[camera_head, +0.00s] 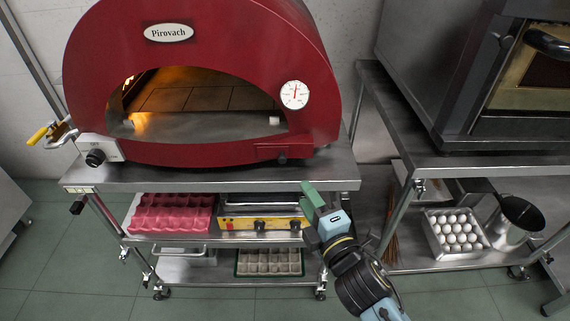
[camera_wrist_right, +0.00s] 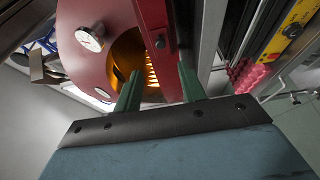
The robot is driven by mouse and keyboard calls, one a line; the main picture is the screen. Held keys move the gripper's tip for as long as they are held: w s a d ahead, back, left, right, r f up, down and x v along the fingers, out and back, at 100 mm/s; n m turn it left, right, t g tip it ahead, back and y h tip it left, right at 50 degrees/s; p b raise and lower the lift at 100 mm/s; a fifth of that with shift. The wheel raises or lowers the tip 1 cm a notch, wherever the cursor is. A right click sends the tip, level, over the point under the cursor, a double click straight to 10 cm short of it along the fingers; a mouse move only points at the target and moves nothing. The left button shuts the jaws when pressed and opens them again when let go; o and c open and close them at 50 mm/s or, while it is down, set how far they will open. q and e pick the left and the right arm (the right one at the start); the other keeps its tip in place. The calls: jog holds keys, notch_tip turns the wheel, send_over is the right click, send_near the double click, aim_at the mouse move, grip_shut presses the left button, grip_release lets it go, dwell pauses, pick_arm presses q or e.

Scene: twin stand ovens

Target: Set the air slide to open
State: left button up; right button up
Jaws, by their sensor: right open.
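The air slide (camera_head: 270,151) is a red strip low on the right of the red oven's front, with a small dark knob (camera_head: 282,159) under its right part. In the right wrist view the slide (camera_wrist_right: 155,18) runs down from the top edge, and its knob (camera_wrist_right: 160,41) shows ahead of the fingers. My right gripper (camera_head: 310,196) is open and empty, below and right of the knob, near the stand's front edge. Its green fingers (camera_wrist_right: 160,82) stand apart and touch nothing that I can see. My left gripper is not in view.
The red oven (camera_head: 210,35) with a round dial (camera_head: 295,94) stands on a metal stand (camera_head: 200,180). A knob box (camera_head: 98,149) and a yellow handle (camera_head: 38,136) are at its left. Lower shelves hold pink trays (camera_head: 172,213). A second stand (camera_head: 470,168) is at right.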

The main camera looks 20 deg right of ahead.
aim_at(283, 161)
jog(key=w, duration=0.4)
jog(key=w+a, duration=0.1)
jog(key=w, duration=0.7)
jog(key=shift+a+b, duration=0.2)
jog(key=shift+b, duration=0.15)
grip_shut()
